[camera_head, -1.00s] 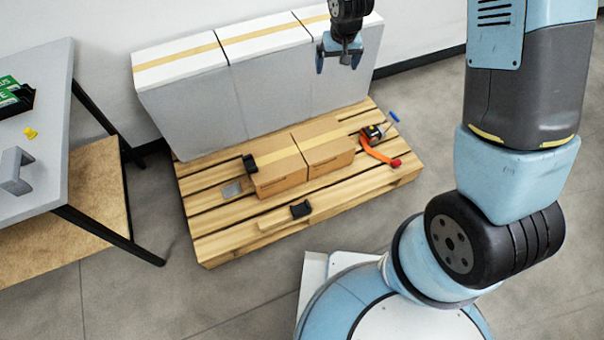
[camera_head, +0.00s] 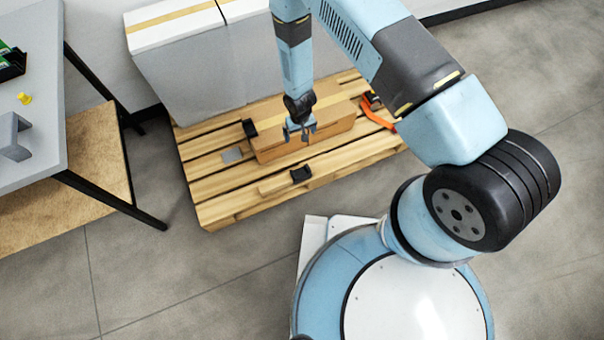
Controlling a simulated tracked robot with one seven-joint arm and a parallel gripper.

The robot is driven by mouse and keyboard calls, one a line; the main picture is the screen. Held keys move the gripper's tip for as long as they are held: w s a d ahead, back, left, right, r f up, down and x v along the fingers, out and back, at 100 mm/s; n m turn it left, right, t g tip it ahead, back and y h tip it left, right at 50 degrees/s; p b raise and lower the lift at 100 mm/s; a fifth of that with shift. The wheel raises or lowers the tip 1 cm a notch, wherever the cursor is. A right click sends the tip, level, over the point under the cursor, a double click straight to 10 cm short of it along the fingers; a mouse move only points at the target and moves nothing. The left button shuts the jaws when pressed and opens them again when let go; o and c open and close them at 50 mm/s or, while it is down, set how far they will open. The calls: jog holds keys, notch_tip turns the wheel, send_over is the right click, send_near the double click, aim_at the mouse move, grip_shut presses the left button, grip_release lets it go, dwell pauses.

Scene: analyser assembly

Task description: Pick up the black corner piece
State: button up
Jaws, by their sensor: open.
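Two small black pieces show in the head view. One black piece (camera_head: 301,175) lies near the front edge of the wooden pallet (camera_head: 225,207), at the end of a pale wooden strip. The other black piece (camera_head: 249,128) is at the left end of the cardboard boxes. I cannot tell for sure which one is the corner piece. My gripper (camera_head: 301,134) points down with its fingers apart and nothing visible between them. In the picture it is in front of the cardboard box, above the front piece and right of the other one. Its exact height is unclear.
Low cardboard boxes (camera_head: 282,147) stand on the pallet, partly hidden by my arm. Tall grey boxes (camera_head: 190,75) with white tops stand behind. A flat grey piece (camera_head: 232,155) and an orange item (camera_head: 378,117) also lie there. A grey table (camera_head: 35,130) stands left.

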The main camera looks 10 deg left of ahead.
send_near(301, 173)
jog(key=shift+n, duration=0.3)
jog(key=shift+w+f, duration=0.1)
jog(key=shift+f, duration=3)
jog(key=c, duration=0.7)
